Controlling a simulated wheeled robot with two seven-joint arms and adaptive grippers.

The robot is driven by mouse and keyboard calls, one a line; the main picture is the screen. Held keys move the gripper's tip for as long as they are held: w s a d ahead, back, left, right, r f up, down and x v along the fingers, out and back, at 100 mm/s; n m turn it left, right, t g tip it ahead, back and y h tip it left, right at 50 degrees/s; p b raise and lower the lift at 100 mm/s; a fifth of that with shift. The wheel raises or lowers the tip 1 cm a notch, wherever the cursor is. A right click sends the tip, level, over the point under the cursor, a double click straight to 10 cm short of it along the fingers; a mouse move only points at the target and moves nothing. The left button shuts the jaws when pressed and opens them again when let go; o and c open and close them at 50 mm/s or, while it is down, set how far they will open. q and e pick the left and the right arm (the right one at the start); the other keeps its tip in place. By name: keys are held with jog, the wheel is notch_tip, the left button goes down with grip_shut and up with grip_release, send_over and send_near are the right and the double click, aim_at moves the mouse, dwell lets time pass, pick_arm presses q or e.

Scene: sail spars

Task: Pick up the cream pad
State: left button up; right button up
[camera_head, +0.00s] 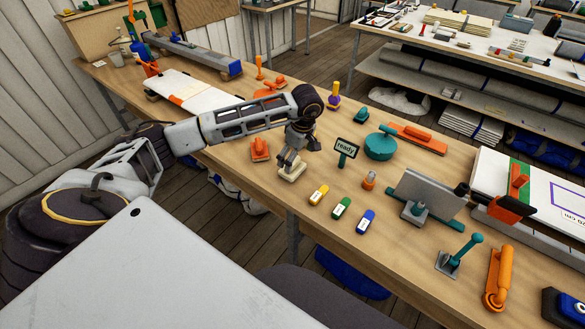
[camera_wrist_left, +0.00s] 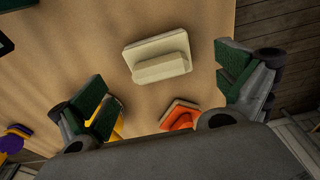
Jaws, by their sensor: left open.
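The cream pad (camera_head: 291,173) lies on the wooden table in the head view, partly covered by my left gripper (camera_head: 290,158) just above it. In the left wrist view the cream pad (camera_wrist_left: 157,58) shows as a flat square base with a raised bar handle. My left gripper (camera_wrist_left: 168,85) is open, with its green-padded fingers spread to either side. The pad lies ahead, between the lines of the fingers, and nothing is held. I cannot tell the exact gap to the pad. My right gripper is not in view.
An orange pad (camera_head: 260,149) lies close beside the cream pad and also shows in the left wrist view (camera_wrist_left: 180,114). A "ready" sign (camera_head: 346,149) stands to the right.

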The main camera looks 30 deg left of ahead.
pick_arm(q)
jog(key=shift+f, duration=0.1)
jog(key=shift+w+a+f+p, duration=0.1)
jog(key=shift+a+f+p, duration=0.15)
jog(key=shift+f, duration=0.35)
jog(key=shift+a+f+p, duration=0.2)
jog(key=shift+f, duration=0.35)
jog(key=shift+w+a+f+p, duration=0.1)
jog(key=shift+a+f+p, duration=0.15)
jog(key=shift+f, duration=1)
jog(key=c, duration=0.9)
jog(key=shift+r+b, duration=0.8)
jog(key=shift+r, duration=4.2)
